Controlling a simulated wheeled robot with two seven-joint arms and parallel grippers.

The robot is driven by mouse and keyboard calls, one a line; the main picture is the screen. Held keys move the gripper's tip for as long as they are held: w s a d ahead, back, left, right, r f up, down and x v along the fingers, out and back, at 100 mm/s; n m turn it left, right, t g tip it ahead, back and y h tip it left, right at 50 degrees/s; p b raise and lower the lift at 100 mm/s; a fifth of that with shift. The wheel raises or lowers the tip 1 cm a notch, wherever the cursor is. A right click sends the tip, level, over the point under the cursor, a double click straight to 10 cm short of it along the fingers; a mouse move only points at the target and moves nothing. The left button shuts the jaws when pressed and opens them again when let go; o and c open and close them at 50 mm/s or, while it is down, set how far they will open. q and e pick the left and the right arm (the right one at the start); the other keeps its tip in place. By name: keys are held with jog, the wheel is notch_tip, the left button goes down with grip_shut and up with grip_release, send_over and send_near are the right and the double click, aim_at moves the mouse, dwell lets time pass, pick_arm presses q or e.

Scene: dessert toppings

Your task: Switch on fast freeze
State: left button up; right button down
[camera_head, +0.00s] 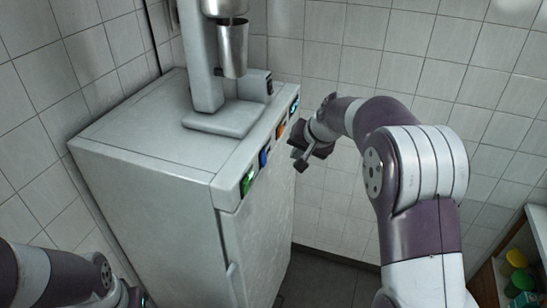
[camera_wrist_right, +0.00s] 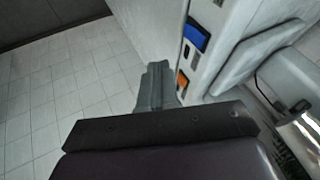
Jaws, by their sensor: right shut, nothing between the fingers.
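The white freezer cabinet (camera_head: 165,190) has a row of coloured switches along its top front edge. From near to far they are green (camera_head: 247,183), blue (camera_head: 263,158), orange (camera_head: 280,129) and light blue (camera_head: 294,105). I cannot read labels to tell which is fast freeze. My right gripper (camera_head: 300,160) is shut and empty, just in front of the panel near the orange and blue switches. In the right wrist view its closed fingers (camera_wrist_right: 157,72) are beside the orange switch (camera_wrist_right: 182,79), with the blue switch (camera_wrist_right: 196,37) farther along; contact is unclear. My left gripper (camera_head: 134,297) is partly visible, low left.
A mixer with a metal cup (camera_head: 233,50) stands on the freezer top, its base (camera_head: 225,118) close behind the switches. A small dark-fronted box is beside it. Tiled walls enclose the corner. A shelf with coloured tubs (camera_head: 516,258) is at the lower right.

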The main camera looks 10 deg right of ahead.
aim_at(264, 158)
jog(key=w+a+f+p, duration=0.5)
jog(key=w+f+p, duration=0.1)
jog(key=shift+w+f, duration=0.15)
jog(key=shift+f, duration=0.25)
jog(key=b, duration=0.3)
jog(key=shift+w+a, duration=0.15)
